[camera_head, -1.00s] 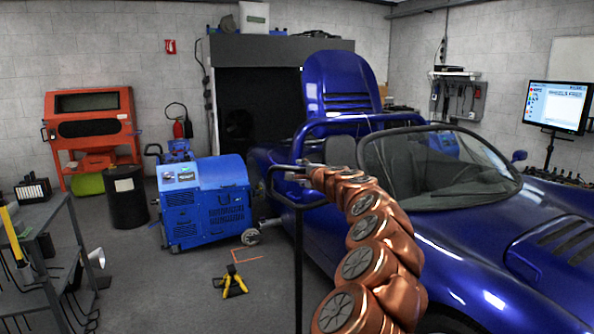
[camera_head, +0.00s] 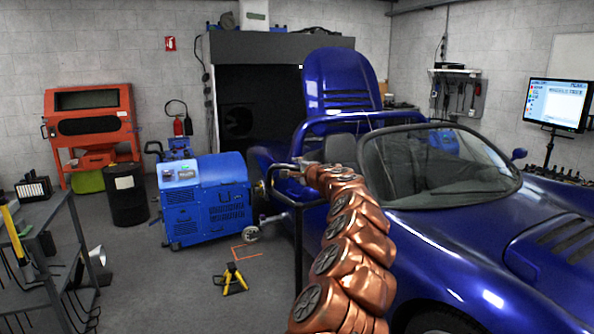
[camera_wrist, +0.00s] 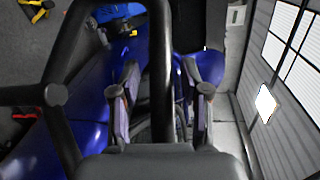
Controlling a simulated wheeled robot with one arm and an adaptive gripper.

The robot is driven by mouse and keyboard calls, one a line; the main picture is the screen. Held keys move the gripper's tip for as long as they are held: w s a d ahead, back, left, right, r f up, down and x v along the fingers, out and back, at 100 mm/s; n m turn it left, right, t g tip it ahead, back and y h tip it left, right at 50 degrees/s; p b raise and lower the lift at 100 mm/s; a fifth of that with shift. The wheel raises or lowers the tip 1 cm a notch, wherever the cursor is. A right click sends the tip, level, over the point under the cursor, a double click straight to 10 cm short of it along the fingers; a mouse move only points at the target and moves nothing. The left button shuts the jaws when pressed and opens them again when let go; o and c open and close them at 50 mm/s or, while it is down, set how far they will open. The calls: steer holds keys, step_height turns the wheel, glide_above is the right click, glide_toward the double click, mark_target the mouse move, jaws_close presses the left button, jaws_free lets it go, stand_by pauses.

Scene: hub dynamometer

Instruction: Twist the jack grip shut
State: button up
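A black tubular frame (camera_head: 298,240) stands upright in front of the blue car; it may carry the jack grip, but I cannot tell a separate grip on it. In the wrist view the dark tube (camera_wrist: 160,60) runs between the two fingers of my gripper (camera_wrist: 161,80). The fingers are apart, with visible space between each finger and the tube. In the head view my gripper (camera_head: 306,164) is small, at the top of the frame, partly hidden by my copper arm. A yellow jack stand (camera_head: 232,279) is on the floor to the left.
The blue car (camera_head: 450,225) fills the right side. A blue machine (camera_head: 207,205) stands behind the jack stand. A grey shelf cart (camera_head: 50,230) is at the left edge. The floor between the cart and the frame is mostly clear.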

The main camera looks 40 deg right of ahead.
jaws_close()
